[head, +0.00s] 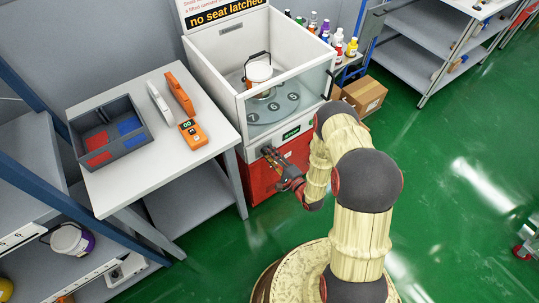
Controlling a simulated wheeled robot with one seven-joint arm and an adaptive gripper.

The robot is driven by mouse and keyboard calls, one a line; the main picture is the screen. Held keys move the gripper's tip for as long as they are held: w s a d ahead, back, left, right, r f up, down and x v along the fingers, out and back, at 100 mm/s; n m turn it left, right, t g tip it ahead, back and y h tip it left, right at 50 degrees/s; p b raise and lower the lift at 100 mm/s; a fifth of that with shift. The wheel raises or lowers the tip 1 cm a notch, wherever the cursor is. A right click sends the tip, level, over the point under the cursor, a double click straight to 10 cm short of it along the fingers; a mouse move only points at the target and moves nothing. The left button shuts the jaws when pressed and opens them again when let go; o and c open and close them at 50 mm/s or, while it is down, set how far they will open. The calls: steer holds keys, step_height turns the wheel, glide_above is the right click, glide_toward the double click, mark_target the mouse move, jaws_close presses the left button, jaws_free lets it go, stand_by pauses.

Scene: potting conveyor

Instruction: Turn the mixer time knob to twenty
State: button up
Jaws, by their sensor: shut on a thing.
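The mixer (312,108) is a white cabinet with a red lower front and a clear-walled chamber on top. A small green-lit display (291,132) sits on its front panel; its digits are too small to read. My gripper (269,153) is at the front panel, left of and below the display, with its fingers shut on the time knob. The fingers cover the knob, so its pointer and setting are hidden. Inside the chamber, a white pail (259,72) with a black handle stands on a round plate (272,108) with numbered seats.
A table (117,186) left of the mixer holds a grey bin (146,139) with red and blue parts, and an orange handheld device (193,134). A cardboard box (364,95) and bottles stand right of the mixer. Green floor (450,200) on the right is largely clear.

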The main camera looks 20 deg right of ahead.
stand_by(0.3)
steer(key=o, duration=1.1)
steer(key=shift+o, duration=0.3)
steer(key=v, duration=1.2)
